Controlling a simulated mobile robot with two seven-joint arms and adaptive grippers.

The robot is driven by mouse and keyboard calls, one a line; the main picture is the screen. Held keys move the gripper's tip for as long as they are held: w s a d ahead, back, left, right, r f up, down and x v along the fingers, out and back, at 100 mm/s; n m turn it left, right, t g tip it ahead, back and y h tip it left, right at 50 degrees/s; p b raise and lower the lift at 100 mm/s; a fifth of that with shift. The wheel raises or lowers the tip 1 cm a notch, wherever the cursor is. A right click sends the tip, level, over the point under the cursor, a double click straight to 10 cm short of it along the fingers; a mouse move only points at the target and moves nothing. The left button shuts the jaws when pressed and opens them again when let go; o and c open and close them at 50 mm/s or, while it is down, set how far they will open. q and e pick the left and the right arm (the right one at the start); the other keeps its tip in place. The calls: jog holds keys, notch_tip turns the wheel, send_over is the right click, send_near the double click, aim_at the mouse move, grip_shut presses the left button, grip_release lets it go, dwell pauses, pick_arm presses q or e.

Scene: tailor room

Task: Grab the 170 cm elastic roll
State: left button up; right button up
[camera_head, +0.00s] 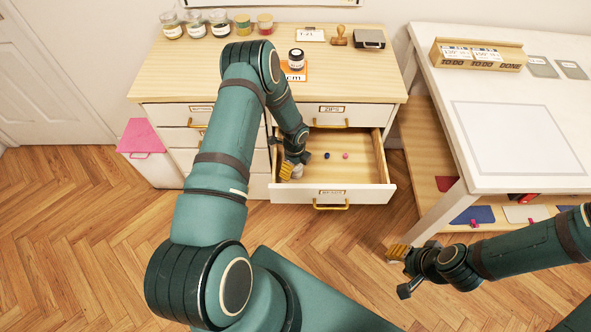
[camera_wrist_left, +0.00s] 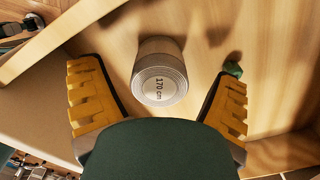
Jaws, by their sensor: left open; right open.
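The elastic roll (camera_wrist_left: 160,78), pale grey and marked "170 cm", lies in the open drawer (camera_head: 375,188). In the left wrist view it sits between the two yellow fingers of my left gripper (camera_wrist_left: 158,98), with a gap on each side. The fingers are open and do not touch it. In the head view my left gripper (camera_head: 291,172) reaches into the front left part of the drawer, and a pale bit of the roll (camera_head: 298,171) shows beside it. My right gripper (camera_head: 397,254) is over the floor at the right, away from the drawer.
A small dark blue item (camera_head: 327,155) and a pink item (camera_head: 346,156) lie in the drawer; a small green item (camera_wrist_left: 232,69) shows near the right finger. The cabinet top (camera_head: 180,75) holds jars. A white table (camera_head: 500,185) stands at right.

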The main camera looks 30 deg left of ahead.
pick_arm(q)
jog(key=c, duration=1.2)
